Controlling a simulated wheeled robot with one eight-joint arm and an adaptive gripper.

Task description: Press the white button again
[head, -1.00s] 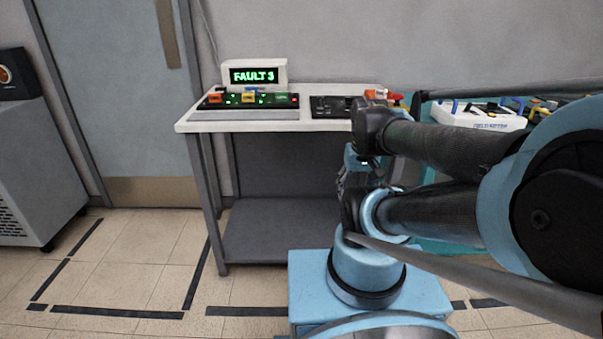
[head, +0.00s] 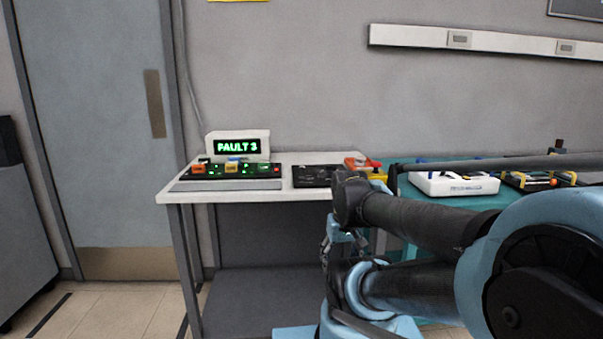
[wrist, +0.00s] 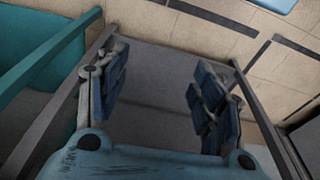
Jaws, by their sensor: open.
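I cannot make out a white button in either view. My gripper (wrist: 160,92) is open and empty, pointing down at the grey lower shelf in the wrist view. My arm hides part of the white table's right end.
A black flat device (head: 318,176) and a red and yellow item (head: 366,168) are also on the white table. The teal table (head: 412,199) adjoins on the right. A grey lower shelf (head: 262,300) is bare. A door (head: 95,130) stands at the left.

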